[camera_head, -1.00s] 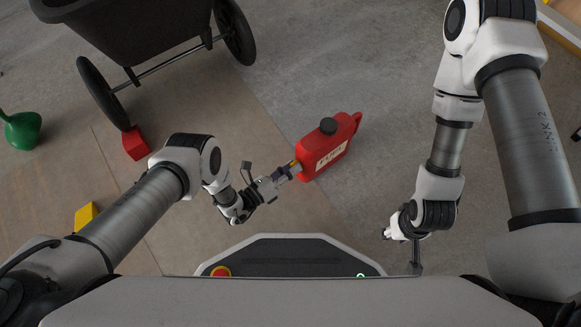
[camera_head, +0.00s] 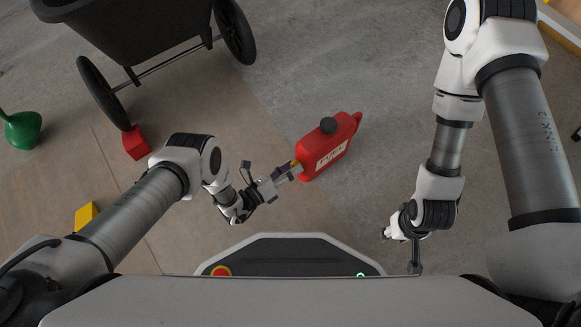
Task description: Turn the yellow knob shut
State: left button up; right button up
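A red fuel can (camera_head: 325,152) with a black cap and a pale label lies on the floor ahead of me. The yellow knob (camera_head: 296,164) shows as a small yellow patch at the can's left end, mostly hidden by my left gripper (camera_head: 289,172). The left gripper's fingers are at the knob, pointing up and right toward the can. Whether they are closed on it is too small to tell. My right gripper (camera_head: 388,233) is low on the right, well apart from the can, and its fingers are hard to make out.
A black wheeled cart (camera_head: 128,32) stands at the upper left. A red block (camera_head: 136,143), a yellow block (camera_head: 86,216) and a green rounded object (camera_head: 22,131) are on the floor to the left. The floor between the can and my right arm is clear.

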pick_arm(q)
jog(key=v, duration=1.2)
